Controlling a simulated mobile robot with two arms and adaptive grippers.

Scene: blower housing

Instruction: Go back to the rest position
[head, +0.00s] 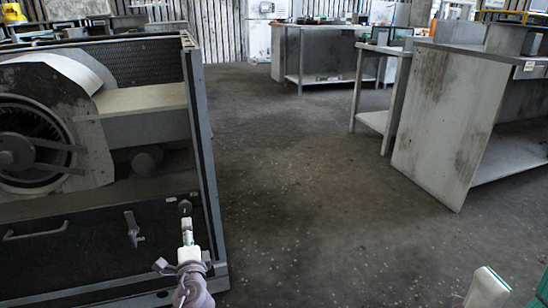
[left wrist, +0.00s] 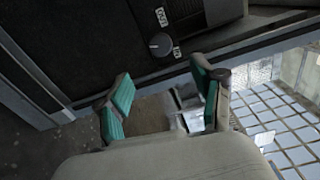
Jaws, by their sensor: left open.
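The blower housing (head: 150,104) stands at the left of the head view, with a round fan and a dark lower panel. A small dark knob (head: 185,206) sits on that panel; it also shows in the left wrist view (left wrist: 160,44). My left gripper (head: 187,238) is just below the knob in the head view. A pale part and a green part at the bottom right corner of the head view seem to be my right gripper (head: 508,290), mostly cut off.
A metal workbench (head: 440,120) stands at the right, and another bench (head: 318,52) stands farther back. The dark floor (head: 290,180) between the housing and the benches is clear. A handle (head: 36,231) and a small lever (head: 132,228) stick out from the housing's lower panel.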

